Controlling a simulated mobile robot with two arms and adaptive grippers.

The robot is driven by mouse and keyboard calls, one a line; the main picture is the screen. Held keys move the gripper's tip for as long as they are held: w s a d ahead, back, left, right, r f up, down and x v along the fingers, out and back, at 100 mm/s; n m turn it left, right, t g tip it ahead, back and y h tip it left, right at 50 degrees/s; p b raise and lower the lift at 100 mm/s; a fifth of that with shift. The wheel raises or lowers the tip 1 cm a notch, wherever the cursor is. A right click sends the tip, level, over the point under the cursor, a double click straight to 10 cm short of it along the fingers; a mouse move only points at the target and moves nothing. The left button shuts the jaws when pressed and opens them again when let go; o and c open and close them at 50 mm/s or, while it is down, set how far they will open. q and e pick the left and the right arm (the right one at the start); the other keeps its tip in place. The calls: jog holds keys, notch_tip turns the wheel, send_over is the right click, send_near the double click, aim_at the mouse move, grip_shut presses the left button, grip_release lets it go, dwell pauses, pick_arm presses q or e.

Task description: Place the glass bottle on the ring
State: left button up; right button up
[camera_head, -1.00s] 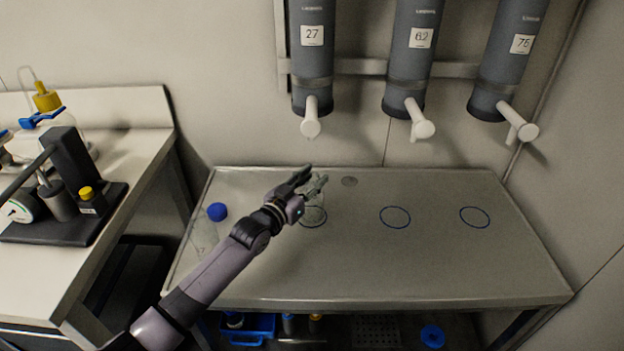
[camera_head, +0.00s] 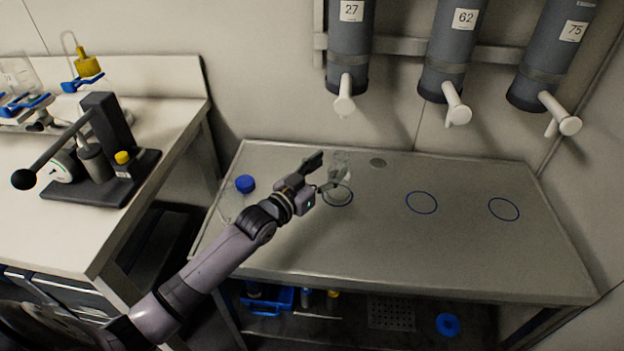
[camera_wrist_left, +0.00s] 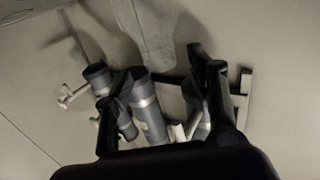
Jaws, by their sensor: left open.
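The clear glass bottle (camera_head: 339,172) stands upright on the blue ring (camera_head: 337,205) under the dispenser marked 27; its transparent outline is faint. In the left wrist view, a pale translucent shape at the top appears to be the bottle (camera_wrist_left: 145,38). My left gripper (camera_head: 321,174) is open just left of the bottle, its dark fingers pointing toward it. Whether a finger still touches the glass is hard to tell. The open fingers also show in the left wrist view (camera_wrist_left: 165,92), with nothing held between them. My right gripper is not in view.
Two more blue rings, a middle one (camera_head: 421,212) and a right one (camera_head: 503,219), are empty. A blue cap (camera_head: 245,184) lies at the table's left. Dispensers with white spouts, such as one marked 62 (camera_head: 452,50), hang above. A bench (camera_head: 150,215) stands left.

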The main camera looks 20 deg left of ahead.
pick_arm(q)
jog(key=v, duration=0.6)
jog(key=shift+s, duration=0.1)
dwell(2.2)
